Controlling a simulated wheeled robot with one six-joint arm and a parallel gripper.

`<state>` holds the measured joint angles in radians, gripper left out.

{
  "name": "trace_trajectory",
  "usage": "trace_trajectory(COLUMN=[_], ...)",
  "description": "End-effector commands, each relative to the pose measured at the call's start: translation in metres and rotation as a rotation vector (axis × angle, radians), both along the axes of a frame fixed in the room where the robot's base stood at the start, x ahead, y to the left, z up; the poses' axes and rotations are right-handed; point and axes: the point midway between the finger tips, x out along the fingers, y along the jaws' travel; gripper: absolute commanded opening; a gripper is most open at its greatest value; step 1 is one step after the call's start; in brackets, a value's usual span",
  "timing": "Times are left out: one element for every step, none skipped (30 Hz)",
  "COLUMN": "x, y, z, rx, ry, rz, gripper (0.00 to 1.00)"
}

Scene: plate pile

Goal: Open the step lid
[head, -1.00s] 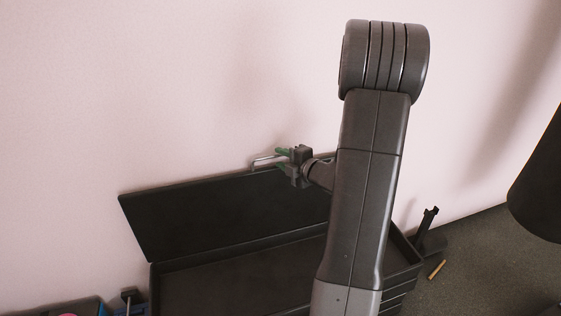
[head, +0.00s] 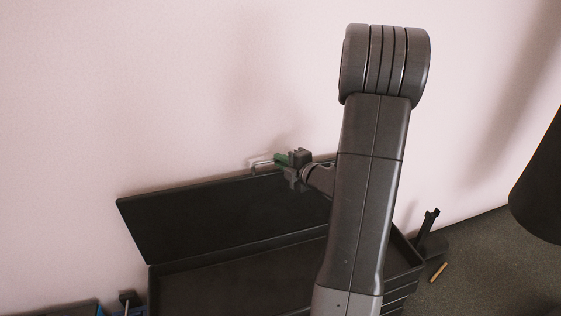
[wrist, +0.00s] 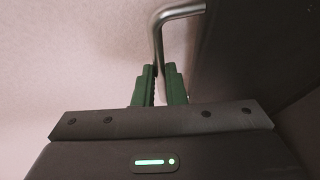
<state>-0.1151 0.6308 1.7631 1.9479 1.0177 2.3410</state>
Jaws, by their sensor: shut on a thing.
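The step lid (head: 200,222) is a long black panel, swung up on the far edge of a black step box (head: 215,285) and standing close to the pale wall. The box's inside shows below the lid. A metal bar handle (head: 260,163) sits at the lid's top edge, and it also shows in the wrist view (wrist: 160,38). My gripper (head: 278,161) is at the handle. In the wrist view, its green fingers (wrist: 161,85) are shut on the handle's bar. My arm hides the right part of the lid and box.
A pinkish wall (head: 150,90) rises behind the lid. A black stand (head: 428,232) and a small tan stick (head: 439,272) are on the dark floor at right. A partly cut-off blue object (head: 117,311) is at lower left.

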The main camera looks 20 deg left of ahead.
Motion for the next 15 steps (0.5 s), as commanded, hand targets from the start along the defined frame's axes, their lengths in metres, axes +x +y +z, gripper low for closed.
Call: trace_trajectory(x=[-0.008, -0.013, -0.019, -0.024, -0.028, -0.034, -0.037, -0.040, -0.043, -0.044, -0.046, -0.046, -0.046, -0.046, -0.046], y=[-0.007, -0.011, -0.016, -0.019, -0.023, -0.027, -0.029, -0.031, -0.033, -0.034, -0.034, -0.035, -0.035, -0.035, -0.035], z=[-0.008, -0.009, -0.008, -0.007, -0.006, -0.006, -0.007, -0.008, -0.009, -0.009, -0.010, -0.010, -0.011, -0.011, -0.011], rx=[0.014, 0.023, 0.031, 0.034, 0.035, 0.034, 0.035, 0.035, 0.034, 0.034, 0.033, 0.034, 0.034, 0.033, 0.033], ry=[-0.014, -0.027, -0.039, -0.044, -0.045, -0.045, -0.045, -0.045, -0.045, -0.045, -0.046, -0.046, -0.046, -0.046, -0.046], rz=[-0.002, -0.004, -0.004, -0.005, -0.005, -0.005, -0.004, -0.004, -0.005, -0.005, -0.004, -0.003, -0.003, -0.003, -0.003], gripper=[0.00, 0.00, 0.00, 0.00, 0.00, 0.00, 0.00, 0.00, 0.00, 0.00, 0.00, 0.00, 0.00, 0.00, 0.00])
